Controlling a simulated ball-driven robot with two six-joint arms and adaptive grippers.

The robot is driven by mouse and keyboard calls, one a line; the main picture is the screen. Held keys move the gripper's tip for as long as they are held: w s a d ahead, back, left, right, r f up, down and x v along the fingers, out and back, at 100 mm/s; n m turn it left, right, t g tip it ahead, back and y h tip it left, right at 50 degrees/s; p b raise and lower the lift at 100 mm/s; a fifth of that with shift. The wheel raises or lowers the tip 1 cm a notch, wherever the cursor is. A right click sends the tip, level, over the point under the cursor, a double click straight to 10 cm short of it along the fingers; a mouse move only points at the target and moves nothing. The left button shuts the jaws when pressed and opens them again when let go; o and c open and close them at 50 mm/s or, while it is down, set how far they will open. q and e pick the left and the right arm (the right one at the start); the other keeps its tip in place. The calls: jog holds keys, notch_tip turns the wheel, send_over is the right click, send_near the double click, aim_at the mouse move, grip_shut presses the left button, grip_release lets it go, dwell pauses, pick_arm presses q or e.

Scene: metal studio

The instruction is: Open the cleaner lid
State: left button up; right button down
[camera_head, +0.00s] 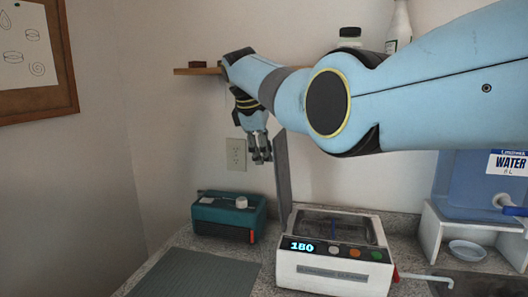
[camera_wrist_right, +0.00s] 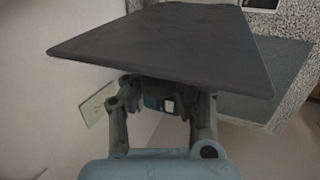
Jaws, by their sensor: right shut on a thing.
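The cleaner (camera_head: 335,280) is a white box with a "180" display and several round buttons, standing on the counter. Its grey lid (camera_head: 281,180) stands nearly upright at the box's left side, and the dark basin (camera_head: 345,225) is uncovered. My right gripper (camera_head: 259,155) is at the lid's upper left side, shut on the lid. In the right wrist view the lid (camera_wrist_right: 165,45) is a broad dark plate in front of the fingers, which hides the fingertips. My left gripper is not in view.
A teal device (camera_head: 228,218) stands left of the cleaner, behind a grey mat (camera_head: 195,275). A blue water container (camera_head: 465,185) on a white stand (camera_head: 432,240) is at the right. A wooden shelf (camera_head: 195,71) is on the wall.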

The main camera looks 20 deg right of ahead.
jog(key=c, duration=1.5)
grip_release()
jog(key=shift+w+a+r, duration=0.15)
jog(key=shift+w+r, duration=0.1)
jog(key=shift+r, duration=0.3)
jog(key=o, duration=0.5)
jog(key=shift+s+a, duration=0.15)
jog(key=shift+s, duration=0.05)
jog(key=shift+c, duration=0.2)
jog(key=shift+f, duration=0.2)
jog(key=v, duration=1.2)
jog(key=shift+s, duration=0.1)
jog(key=shift+f, duration=0.1)
